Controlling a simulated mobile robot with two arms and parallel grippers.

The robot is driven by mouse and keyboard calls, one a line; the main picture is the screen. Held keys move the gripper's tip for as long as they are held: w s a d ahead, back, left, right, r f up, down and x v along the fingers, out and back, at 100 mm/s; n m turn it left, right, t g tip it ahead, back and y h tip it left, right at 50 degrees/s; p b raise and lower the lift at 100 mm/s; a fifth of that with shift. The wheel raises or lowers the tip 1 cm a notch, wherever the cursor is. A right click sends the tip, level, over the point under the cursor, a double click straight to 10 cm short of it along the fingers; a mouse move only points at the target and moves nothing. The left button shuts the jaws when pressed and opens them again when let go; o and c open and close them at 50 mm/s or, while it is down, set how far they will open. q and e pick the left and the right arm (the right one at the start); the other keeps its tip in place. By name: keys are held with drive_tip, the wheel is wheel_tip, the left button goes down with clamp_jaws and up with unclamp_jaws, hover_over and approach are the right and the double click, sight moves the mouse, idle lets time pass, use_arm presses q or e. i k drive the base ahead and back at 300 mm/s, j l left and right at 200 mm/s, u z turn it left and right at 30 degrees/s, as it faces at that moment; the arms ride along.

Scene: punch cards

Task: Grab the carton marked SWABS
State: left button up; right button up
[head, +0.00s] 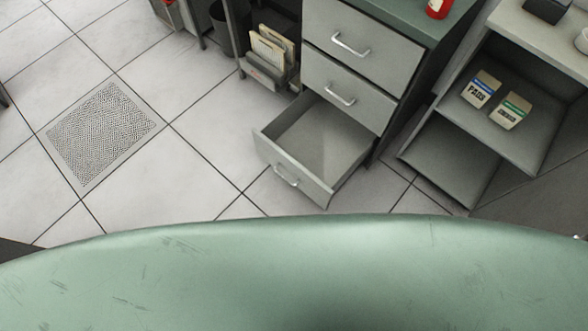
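Two small cartons stand on the upper shelf of the grey open shelf unit at the right in the head view. The left carton (481,89) has a blue band and its label seems to read PADS. The right carton (510,111) has a green band, and its lettering is too small to read, so I cannot tell whether it is the SWABS one. Neither of my grippers is in view.
A grey drawer cabinet (362,47) has its bottom drawer (325,140) pulled out and empty-looking. The shelf unit (548,133) stands to its right. A file holder (268,72) is on the left. A patterned floor panel (103,133) lies in the open tiled floor.

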sight(513, 108)
drive_tip(key=z, duration=1.6)
drive_tip(key=i+l+z, duration=0.2)
drive_tip(key=k+j, duration=0.1)
